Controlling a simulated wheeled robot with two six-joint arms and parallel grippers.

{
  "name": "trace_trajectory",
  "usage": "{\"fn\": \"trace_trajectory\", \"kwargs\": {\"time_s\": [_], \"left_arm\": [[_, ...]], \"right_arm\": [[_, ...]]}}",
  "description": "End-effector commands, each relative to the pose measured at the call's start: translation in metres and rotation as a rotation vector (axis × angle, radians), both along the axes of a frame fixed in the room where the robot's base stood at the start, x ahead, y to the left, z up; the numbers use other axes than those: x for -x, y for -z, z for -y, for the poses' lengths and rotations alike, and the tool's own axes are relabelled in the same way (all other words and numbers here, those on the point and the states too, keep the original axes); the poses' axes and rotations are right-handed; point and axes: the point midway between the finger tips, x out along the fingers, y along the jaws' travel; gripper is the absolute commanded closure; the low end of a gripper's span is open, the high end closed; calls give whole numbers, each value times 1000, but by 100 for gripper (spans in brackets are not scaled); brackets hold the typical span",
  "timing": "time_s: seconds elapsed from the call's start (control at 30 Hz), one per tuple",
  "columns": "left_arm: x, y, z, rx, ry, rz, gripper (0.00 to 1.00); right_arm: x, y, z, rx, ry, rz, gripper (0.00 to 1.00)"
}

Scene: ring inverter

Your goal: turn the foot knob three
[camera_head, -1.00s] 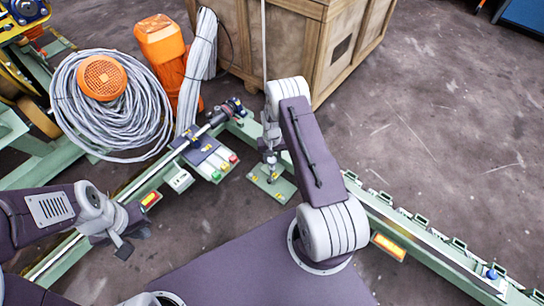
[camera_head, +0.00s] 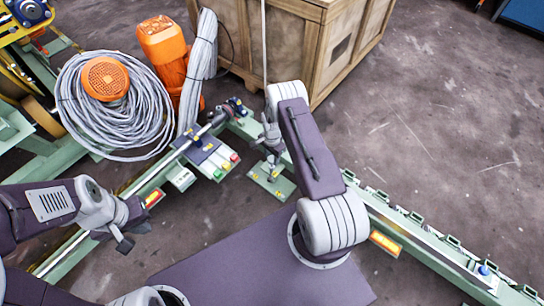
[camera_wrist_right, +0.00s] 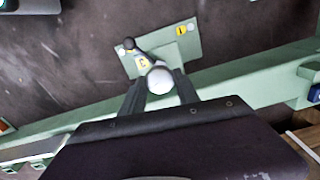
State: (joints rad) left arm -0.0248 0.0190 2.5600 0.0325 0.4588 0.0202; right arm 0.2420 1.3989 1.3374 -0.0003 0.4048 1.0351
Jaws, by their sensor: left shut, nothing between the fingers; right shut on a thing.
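The foot knob three stands on a green foot plate (camera_head: 284,188) near the middle of the head view. In the right wrist view, the knob (camera_wrist_right: 160,79) has a round pale top, and a yellow label with a 3 (camera_wrist_right: 142,64) lies on its arm, which ends in a black tip. My right gripper (camera_head: 269,148) is above the foot plate. In the wrist view, its two dark fingers (camera_wrist_right: 160,92) are shut on the knob, one on each side. My left gripper (camera_head: 124,243) is shut and empty at the left, away from the foot.
A green frame rail (camera_head: 405,225) runs to the lower right. A control box with colored buttons (camera_head: 218,162) sits left of the foot. A wooden crate (camera_head: 340,50), an orange motor (camera_head: 160,40) and a coil of grey cable (camera_head: 75,120) stand behind.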

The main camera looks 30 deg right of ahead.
Motion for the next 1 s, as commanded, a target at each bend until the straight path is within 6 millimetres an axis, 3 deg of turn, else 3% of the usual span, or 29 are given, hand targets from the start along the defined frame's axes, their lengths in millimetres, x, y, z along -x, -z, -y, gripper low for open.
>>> {"fn": "trace_trajectory", "kwargs": {"time_s": [0.4, 0.97, 1.0], "left_arm": [[0, -4, 0, 0, 0, 0, 100], [0, -4, 0, 0, 0, 0, 100], [0, -4, 0, 0, 0, 0, 100]], "right_arm": [[1, 0, -1, 0, 186, -2, 100], [1, 1, -1, -1, 216, -2, 100], [1, 1, -1, -1, 216, -2, 60]]}}
